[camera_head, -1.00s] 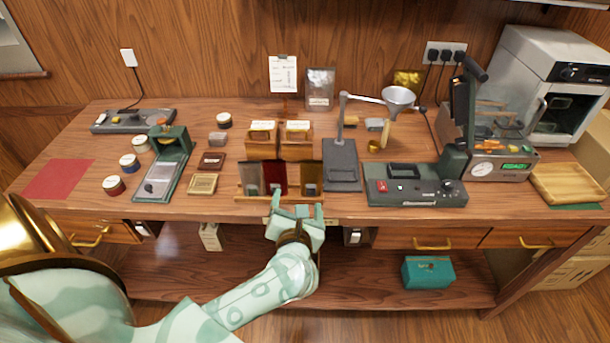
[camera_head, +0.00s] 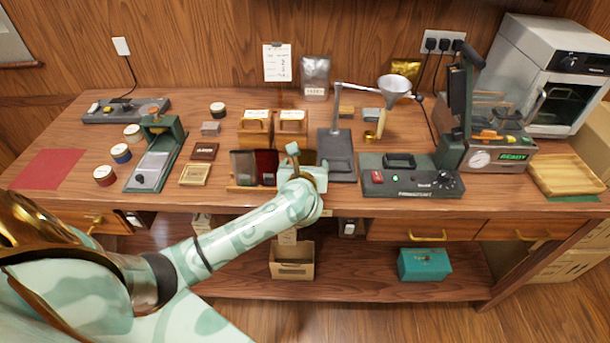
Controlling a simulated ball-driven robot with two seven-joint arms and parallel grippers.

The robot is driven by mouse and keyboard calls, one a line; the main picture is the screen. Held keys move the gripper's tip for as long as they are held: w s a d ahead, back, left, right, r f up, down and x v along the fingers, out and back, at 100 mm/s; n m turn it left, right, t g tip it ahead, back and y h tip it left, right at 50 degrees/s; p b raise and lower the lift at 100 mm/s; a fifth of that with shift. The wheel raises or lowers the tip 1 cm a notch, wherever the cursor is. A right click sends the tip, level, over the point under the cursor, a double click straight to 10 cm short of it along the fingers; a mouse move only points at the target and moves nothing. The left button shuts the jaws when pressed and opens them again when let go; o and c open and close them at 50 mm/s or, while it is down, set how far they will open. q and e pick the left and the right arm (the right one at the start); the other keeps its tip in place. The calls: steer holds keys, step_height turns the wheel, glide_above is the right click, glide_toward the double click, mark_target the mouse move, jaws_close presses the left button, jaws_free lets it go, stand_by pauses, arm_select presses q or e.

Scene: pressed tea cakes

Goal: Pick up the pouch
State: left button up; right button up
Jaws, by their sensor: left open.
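A wooden rack (camera_head: 240,187) stands at the front edge of the bench with pouches upright in it. A grey pouch (camera_head: 243,167) is at its left and a dark red pouch (camera_head: 266,167) beside that. The rack's right slot is mostly hidden behind my left gripper (camera_head: 297,166), so I cannot tell how the pouch there sits. The left gripper is open, pale green, over the right end of the rack. A silver pouch (camera_head: 315,76) and a gold pouch (camera_head: 405,74) stand against the back wall. My right gripper is not in view.
A sealer (camera_head: 411,178) lies further right. Two wooden boxes (camera_head: 256,130) stand behind the rack. A green press (camera_head: 158,160) is at the left.

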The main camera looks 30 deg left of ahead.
arm_select(q)
steer(key=x, duration=0.2)
steer(key=shift+w+a+f, duration=0.1)
steer(key=shift+w+f, duration=0.1)
steer(key=shift+w, duration=0.05)
steer(key=shift+s+r, duration=0.1)
steer(key=shift+c, duration=0.3)
steer(key=c, duration=1)
